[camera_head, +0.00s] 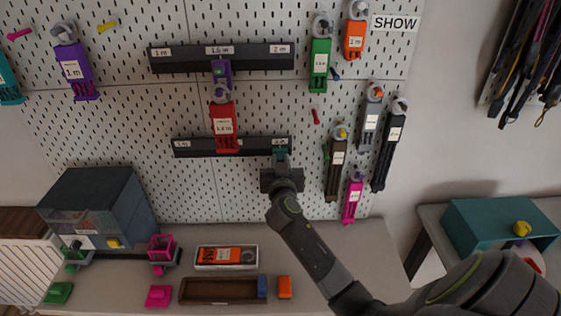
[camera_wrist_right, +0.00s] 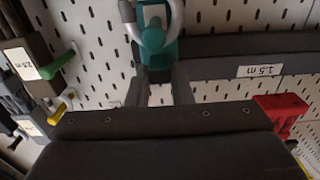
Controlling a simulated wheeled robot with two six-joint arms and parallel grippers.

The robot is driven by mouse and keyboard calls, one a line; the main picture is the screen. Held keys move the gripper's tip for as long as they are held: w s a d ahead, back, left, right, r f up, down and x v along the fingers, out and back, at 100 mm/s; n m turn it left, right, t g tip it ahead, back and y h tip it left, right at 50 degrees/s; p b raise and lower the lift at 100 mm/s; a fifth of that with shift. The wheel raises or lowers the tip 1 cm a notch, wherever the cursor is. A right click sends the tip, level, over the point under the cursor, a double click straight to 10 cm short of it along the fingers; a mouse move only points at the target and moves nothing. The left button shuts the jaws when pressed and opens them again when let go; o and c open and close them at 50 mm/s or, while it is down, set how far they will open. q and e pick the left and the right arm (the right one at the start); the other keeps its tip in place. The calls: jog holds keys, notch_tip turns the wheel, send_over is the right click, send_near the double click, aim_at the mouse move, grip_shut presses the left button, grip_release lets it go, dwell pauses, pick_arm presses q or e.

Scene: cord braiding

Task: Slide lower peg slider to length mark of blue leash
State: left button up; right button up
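The lower peg slider (camera_head: 280,154) is teal and sits near the right, 2 m end of the lower dark rail (camera_head: 185,147). My right gripper (camera_head: 281,168) is right at it. In the right wrist view, which shows the rail label upside down, the teal slider (camera_wrist_right: 159,50) with a pale ring is at the fingertips of my right gripper (camera_wrist_right: 160,85). The fingers stand apart with a narrow gap; whether they press on the slider is unclear. No leash that is clearly blue shows. My left gripper is not in view.
A red leash (camera_head: 224,128) hangs from the purple upper slider (camera_head: 221,72), over the lower rail's middle. Brown (camera_head: 336,170), grey (camera_head: 369,125) and black (camera_head: 390,150) leashes hang right of my gripper. The bench below holds a brown tray (camera_head: 215,300).

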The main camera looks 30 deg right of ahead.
grip_shut()
